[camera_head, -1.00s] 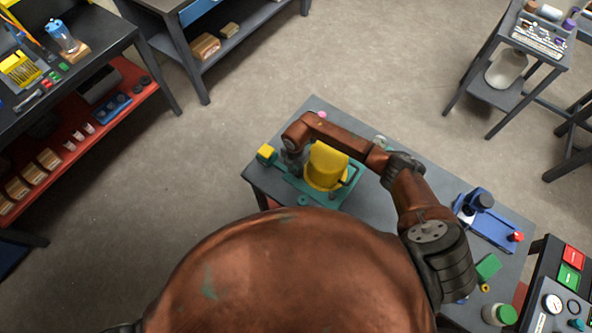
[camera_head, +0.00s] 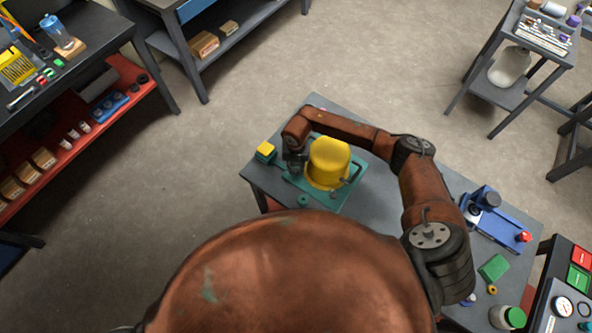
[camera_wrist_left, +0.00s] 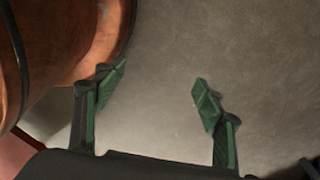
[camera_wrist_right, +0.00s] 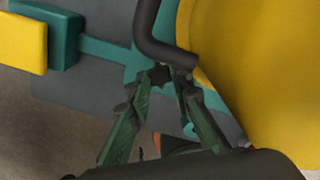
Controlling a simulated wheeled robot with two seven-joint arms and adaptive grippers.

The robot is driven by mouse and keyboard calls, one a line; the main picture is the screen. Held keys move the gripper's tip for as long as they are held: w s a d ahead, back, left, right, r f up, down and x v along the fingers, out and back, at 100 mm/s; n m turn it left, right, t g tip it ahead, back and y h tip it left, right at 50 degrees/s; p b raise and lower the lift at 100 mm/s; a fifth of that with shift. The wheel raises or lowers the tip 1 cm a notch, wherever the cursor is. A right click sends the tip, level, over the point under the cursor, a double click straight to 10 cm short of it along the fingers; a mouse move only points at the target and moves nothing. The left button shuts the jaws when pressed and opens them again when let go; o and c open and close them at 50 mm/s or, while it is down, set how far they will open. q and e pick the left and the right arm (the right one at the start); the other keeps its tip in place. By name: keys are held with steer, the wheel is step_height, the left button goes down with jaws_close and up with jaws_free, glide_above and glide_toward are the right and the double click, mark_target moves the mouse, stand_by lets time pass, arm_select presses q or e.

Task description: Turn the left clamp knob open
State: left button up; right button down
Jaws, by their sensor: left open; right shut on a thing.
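A yellow motor (camera_head: 328,162) stands upright on a teal fixture (camera_head: 325,197) on the grey table. My right gripper (camera_head: 296,168) is at the fixture's left side, beside the motor. In the right wrist view its fingers (camera_wrist_right: 162,80) are closed around a small dark star-shaped knob (camera_wrist_right: 160,74), the left clamp knob, under a bent dark clamp bar (camera_wrist_right: 152,30). The fingers partly hide the knob. The other clamp (camera_head: 350,177) is on the motor's right. My left gripper (camera_wrist_left: 160,84) is open and empty over bare floor, outside the head view.
A teal and yellow block (camera_head: 265,151) sits at the fixture's left end. A control panel (camera_head: 565,300) stands at lower right.

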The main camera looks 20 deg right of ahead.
steer(key=n+b, duration=0.1)
steer(key=n, duration=0.2)
steer(key=shift+w+d+f+b, duration=0.1)
steer(key=shift+w+b, duration=0.15)
steer(key=shift+b, duration=0.15)
steer(key=shift+n+b, duration=0.35)
steer(key=shift+n, duration=0.05)
steer(key=n+b, duration=0.3)
steer(key=n, duration=0.1)
steer(key=shift+n+b, duration=0.85)
steer(key=shift+n, duration=0.45)
arm_select(q)
step_height(320, 180, down, 8)
arm_select(e)
steer(key=shift+r+n, duration=0.2)
steer(key=shift+n, duration=0.1)
